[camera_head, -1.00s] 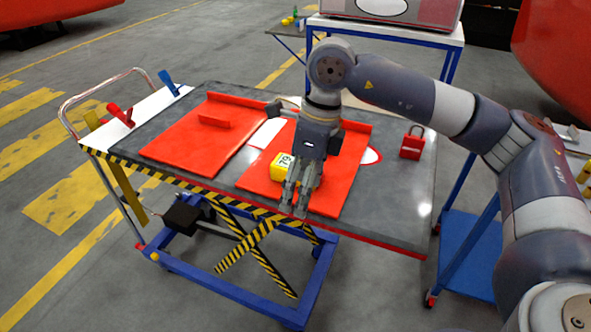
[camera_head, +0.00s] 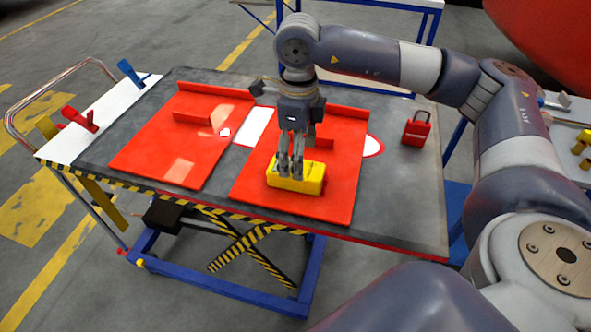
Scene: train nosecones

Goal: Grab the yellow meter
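The yellow meter (camera_head: 312,182) lies on the right red panel (camera_head: 335,205) on the lift table. My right gripper (camera_head: 290,172) points down from above, with its fingertips at the meter's left and middle part. The two fingers are close together with a narrow gap. They overlap the meter in the picture, and I cannot tell whether they are closed on it. The fingers hide part of the meter's top and its display. My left gripper is not in view.
A second red panel (camera_head: 150,150) lies to the left on the grey table (camera_head: 405,215). A red padlock (camera_head: 416,129) stands at the table's right. Red (camera_head: 78,119) and blue (camera_head: 131,73) clamps sit on the white shelf (camera_head: 100,112) at the left.

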